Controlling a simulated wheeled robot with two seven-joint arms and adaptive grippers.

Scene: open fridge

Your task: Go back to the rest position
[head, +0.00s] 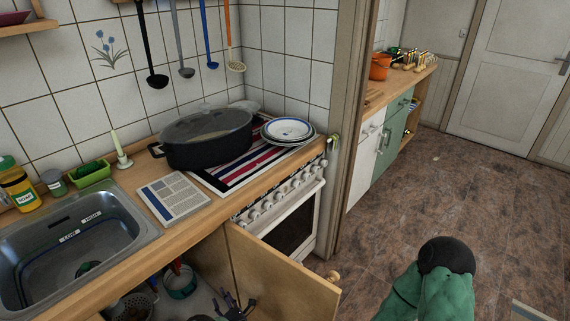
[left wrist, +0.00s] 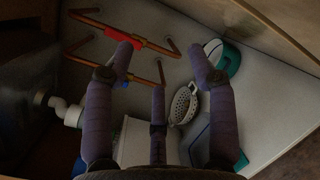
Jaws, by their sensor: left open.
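My left gripper (head: 236,303) shows dark at the bottom of the head view, in front of the open cupboard under the sink. In the left wrist view the purple-wrapped fingers of the left gripper (left wrist: 160,65) are spread apart with nothing between them. They point into the dim cupboard. The wooden cupboard door (head: 285,285) stands open just right of the gripper in the head view. My right gripper is in neither view.
Copper pipes (left wrist: 125,32), a white strainer (left wrist: 184,104) and a teal item (left wrist: 230,62) are in the cupboard. Above are the sink (head: 75,250), a black pot (head: 205,138) and stacked plates (head: 288,130). Brown floor (head: 450,190) is open to the right.

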